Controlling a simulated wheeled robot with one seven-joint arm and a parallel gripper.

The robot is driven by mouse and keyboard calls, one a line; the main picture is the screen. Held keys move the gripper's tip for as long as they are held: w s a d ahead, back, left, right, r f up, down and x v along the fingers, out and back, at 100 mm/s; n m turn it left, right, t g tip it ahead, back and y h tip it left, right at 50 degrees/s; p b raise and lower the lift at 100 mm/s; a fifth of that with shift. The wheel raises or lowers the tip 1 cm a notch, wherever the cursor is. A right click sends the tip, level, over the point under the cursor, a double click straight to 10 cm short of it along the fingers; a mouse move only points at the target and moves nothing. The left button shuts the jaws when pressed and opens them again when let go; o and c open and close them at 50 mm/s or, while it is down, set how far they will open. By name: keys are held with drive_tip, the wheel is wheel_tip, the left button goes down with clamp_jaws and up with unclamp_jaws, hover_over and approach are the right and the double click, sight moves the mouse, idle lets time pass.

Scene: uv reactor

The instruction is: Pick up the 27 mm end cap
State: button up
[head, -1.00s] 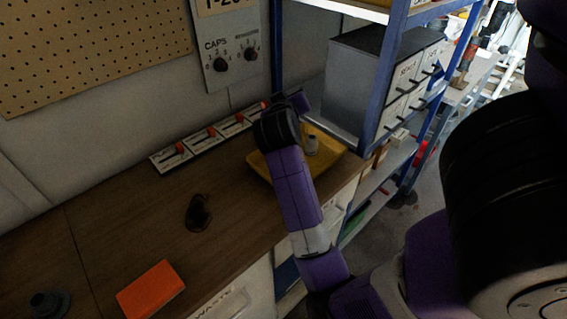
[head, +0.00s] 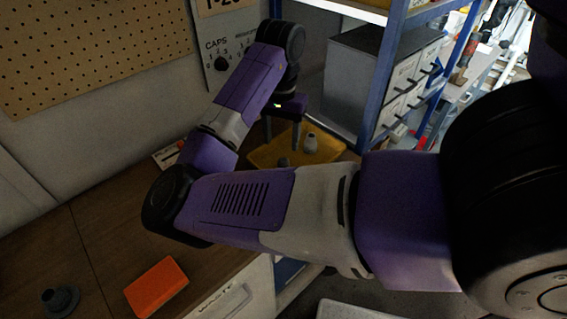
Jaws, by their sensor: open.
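A yellow tray (head: 326,152) lies at the right end of the wooden bench in the head view. In it stand a light grey fitting (head: 311,143) and, left of it, a small darker grey round piece (head: 284,161). I cannot tell which of them, if either, is the 27 mm end cap; no size marking is readable. My gripper (head: 282,138) is open, fingers pointing down, above the tray's left part. The darker piece shows just below the fingers. Nothing shows between them.
An orange block (head: 157,287) and a dark flanged piece (head: 60,300) lie at the bench's front left. A blue-framed shelf (head: 384,85) with a grey drawer cabinet (head: 365,85) stands right of the tray. My arm hides the bench's middle and most of the switch strip (head: 166,155).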

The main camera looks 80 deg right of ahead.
sight(283, 160)
drive_tip(key=shift+s+d+f+p, duration=0.1)
drive_tip(key=shift+s+f+p, duration=0.1)
drive_tip(key=shift+f, duration=1.6)
drive_tip(key=shift+s+f+p, duration=0.1)
drive_tip(key=shift+f+p, duration=0.05)
drive_tip(key=shift+f, duration=1.6)
clamp_jaws()
